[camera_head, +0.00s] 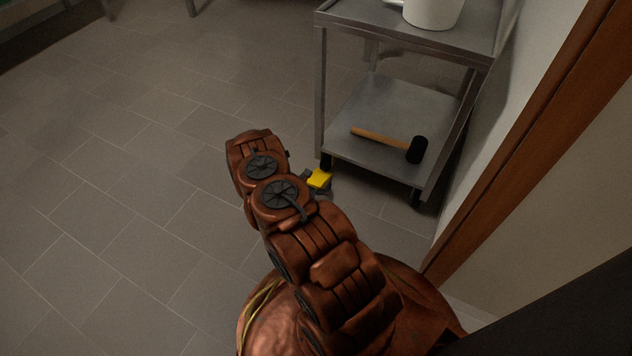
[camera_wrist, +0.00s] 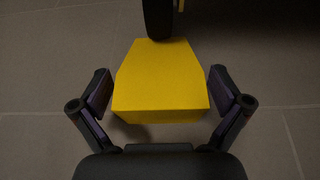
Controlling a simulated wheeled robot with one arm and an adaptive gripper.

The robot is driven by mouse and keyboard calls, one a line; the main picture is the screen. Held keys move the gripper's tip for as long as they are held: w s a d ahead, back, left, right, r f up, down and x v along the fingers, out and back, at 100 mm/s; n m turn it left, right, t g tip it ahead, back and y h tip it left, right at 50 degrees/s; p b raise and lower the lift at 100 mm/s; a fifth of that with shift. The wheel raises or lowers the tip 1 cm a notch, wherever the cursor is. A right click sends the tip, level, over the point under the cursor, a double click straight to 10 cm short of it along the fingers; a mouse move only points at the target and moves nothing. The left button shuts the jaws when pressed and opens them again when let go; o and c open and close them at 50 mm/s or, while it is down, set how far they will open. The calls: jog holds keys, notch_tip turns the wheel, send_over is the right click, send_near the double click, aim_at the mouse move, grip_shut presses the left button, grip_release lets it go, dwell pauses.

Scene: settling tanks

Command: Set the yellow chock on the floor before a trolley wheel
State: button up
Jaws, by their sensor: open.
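The yellow chock (camera_head: 320,179) shows beside my arm, close to the near left leg of the grey metal trolley (camera_head: 390,158). In the wrist view the chock (camera_wrist: 159,88) lies between the two fingers of my gripper (camera_wrist: 161,100), with a visible gap on each side. The gripper is open. A dark trolley wheel (camera_wrist: 158,18) stands directly beyond the chock's far end; I cannot tell whether they touch. The chock appears to rest on the tiled floor. In the head view my arm hides part of the gripper.
A mallet (camera_head: 392,143) with a wooden handle lies on the trolley's lower shelf. A white container (camera_head: 432,12) stands on its top. A wall with a brown wooden band (camera_head: 530,135) runs along the right. The tiled floor (camera_head: 130,180) to the left is clear.

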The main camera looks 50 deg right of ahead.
jog(key=p+v, duration=0.5)
jog(key=v, duration=0.7)
notch_tip(320, 180, up, 26)
jog(key=s+d+m+g+h, duration=0.2)
jog(key=s+m+g, duration=0.1)
jog(key=m+g, duration=0.5)
jog(key=s+a+r+m+g+y, duration=0.1)
jog(key=s+a+r+m+y, duration=0.1)
jog(key=s+a+r+m, duration=0.3)
jog(key=s+a+r+m+g+y, duration=0.1)
jog(key=s+r+m+y, duration=0.1)
jog(key=s+r, duration=0.3)
jog(key=s+a+r+m+t+y, duration=0.1)
jog(key=s+a+r+m+y, duration=0.1)
jog(key=a, duration=0.5)
jog(key=s+a+r+m+t+y, duration=0.1)
jog(key=s+a+r+m+y, duration=0.1)
jog(key=s+a+r+y, duration=0.3)
jog(key=s+a+r+m+t+y, duration=0.1)
jog(key=s+a+r+m+y, duration=0.1)
jog(key=a, duration=0.9)
jog(key=shift+s+r+y, duration=0.9)
jog(key=shift+s+r, duration=0.3)
jog(key=shift+s, duration=0.7)
